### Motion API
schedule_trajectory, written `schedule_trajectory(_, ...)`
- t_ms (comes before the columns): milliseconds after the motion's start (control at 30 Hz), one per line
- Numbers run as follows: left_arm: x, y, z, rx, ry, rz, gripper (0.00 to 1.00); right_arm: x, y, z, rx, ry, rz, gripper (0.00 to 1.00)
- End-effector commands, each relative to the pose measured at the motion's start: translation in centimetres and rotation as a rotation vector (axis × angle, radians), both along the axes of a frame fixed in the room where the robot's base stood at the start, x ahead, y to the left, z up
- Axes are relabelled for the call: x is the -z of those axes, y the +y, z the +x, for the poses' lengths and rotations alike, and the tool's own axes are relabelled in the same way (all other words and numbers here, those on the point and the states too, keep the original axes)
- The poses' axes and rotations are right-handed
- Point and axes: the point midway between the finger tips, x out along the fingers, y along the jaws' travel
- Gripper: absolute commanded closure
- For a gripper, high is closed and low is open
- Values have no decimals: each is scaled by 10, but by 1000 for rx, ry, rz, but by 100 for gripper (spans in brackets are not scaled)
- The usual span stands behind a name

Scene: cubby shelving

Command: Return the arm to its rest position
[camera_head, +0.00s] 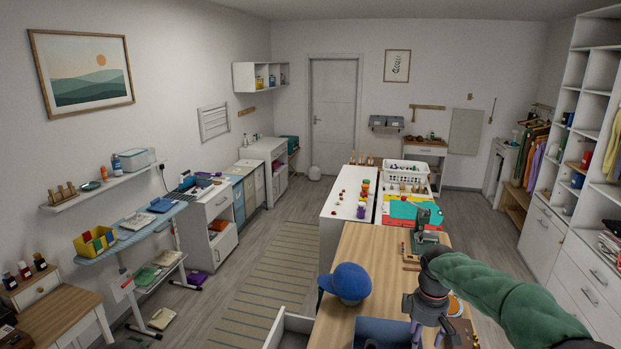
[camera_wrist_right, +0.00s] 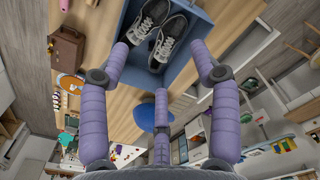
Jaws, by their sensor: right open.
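My right arm, in a green sleeve, reaches in from the right in the head view. Its gripper (camera_head: 428,334) has lilac fingers pointing down over the front of the wooden table (camera_head: 362,243). In the right wrist view the gripper (camera_wrist_right: 160,60) has its fingers spread, with nothing between them. Below the fingers is a blue bin (camera_wrist_right: 187,76) holding a pair of dark grey shoes with white laces (camera_wrist_right: 168,40). The blue bin (camera_head: 400,326) is partly cut off in the head view.
A blue cap (camera_head: 346,282) lies on the table left of the bin. A green-grey device (camera_head: 424,232) stands farther back. An open white drawer (camera_head: 284,330) juts out at the lower middle. Tall white shelving (camera_head: 560,225) lines the right. The striped rug (camera_head: 262,280) is clear.

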Motion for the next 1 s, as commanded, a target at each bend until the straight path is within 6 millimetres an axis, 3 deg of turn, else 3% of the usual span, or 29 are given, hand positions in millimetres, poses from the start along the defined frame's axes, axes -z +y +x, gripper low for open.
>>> schedule_trajectory(367, 0, 0, 0, 0, -1, 0, 60, 71, 23, -5, 66, 13, 62, 37)
schedule_trajectory(567, 0, 0, 0, 0, 0, 0, 60, 127, 43, -17, 137, 26, 116, 37)
schedule_trajectory(667, 0, 0, 0, 0, 0, 0, 60, 165, 57, -30, 196, 38, 153, 37)
schedule_trajectory(767, 0, 0, 0, 0, 0, 0, 60, 214, 76, -54, 286, 60, 202, 37)
schedule_trajectory(900, 0, 0, 0, 0, 0, 0, 60, 284, 106, -107, 466, 99, 271, 37)
schedule_trajectory(1000, 0, 0, 0, 0, 0, 0, 60, 322, 125, -150, 611, 128, 305, 37)
